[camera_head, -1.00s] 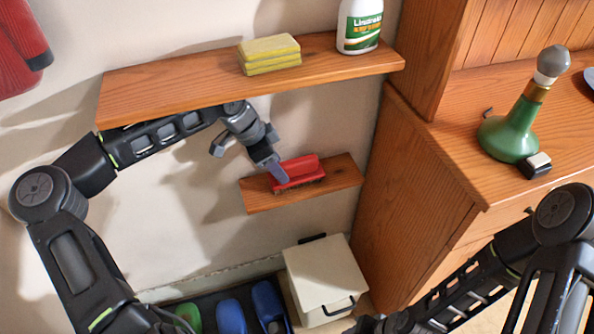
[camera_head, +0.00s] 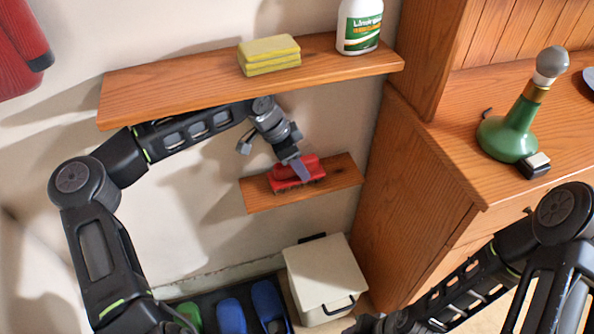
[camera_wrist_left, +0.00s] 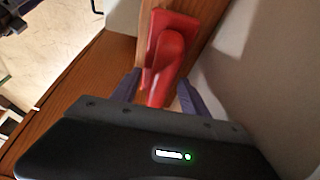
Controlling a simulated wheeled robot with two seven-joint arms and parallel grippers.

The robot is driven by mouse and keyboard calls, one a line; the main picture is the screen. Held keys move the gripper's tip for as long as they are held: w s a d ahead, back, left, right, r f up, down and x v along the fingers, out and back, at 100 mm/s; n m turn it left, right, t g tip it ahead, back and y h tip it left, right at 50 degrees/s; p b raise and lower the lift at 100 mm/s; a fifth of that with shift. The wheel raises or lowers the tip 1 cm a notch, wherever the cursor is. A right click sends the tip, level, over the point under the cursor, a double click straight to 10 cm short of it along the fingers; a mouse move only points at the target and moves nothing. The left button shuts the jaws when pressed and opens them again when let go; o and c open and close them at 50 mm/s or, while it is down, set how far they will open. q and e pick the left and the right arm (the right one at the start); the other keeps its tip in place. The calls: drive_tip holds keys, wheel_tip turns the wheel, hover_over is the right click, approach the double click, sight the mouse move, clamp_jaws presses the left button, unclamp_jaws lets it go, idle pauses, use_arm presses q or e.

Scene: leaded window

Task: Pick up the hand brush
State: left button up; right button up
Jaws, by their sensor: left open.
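The red hand brush (camera_head: 297,174) lies on the small lower wooden shelf (camera_head: 343,178), with its dark bristles hard to make out. My left gripper (camera_head: 303,168) is at the brush, reaching in below the upper shelf. In the left wrist view the red brush (camera_wrist_left: 168,48) runs down between the two purple-grey fingers of the left gripper (camera_wrist_left: 158,90). The fingers are apart on either side of its handle, and I cannot tell whether either touches it. My right arm shows at the lower right, but its fingertips are not in view.
The upper shelf (camera_head: 180,88) holds yellow sponges (camera_head: 269,54) and a white bottle (camera_head: 360,26), close above my left forearm. A wooden cabinet (camera_head: 410,190) stands right of the lower shelf. A cream bin (camera_head: 325,275) and shoes (camera_head: 231,316) are below. A green lamp base (camera_head: 508,135) stands at right.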

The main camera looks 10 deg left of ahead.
use_arm(q)
drive_tip(key=shift+f+b, duration=0.25)
drive_tip(key=shift+b, duration=0.05)
idle(0.5)
drive_tip(key=shift+c, duration=0.4)
clamp_jaws()
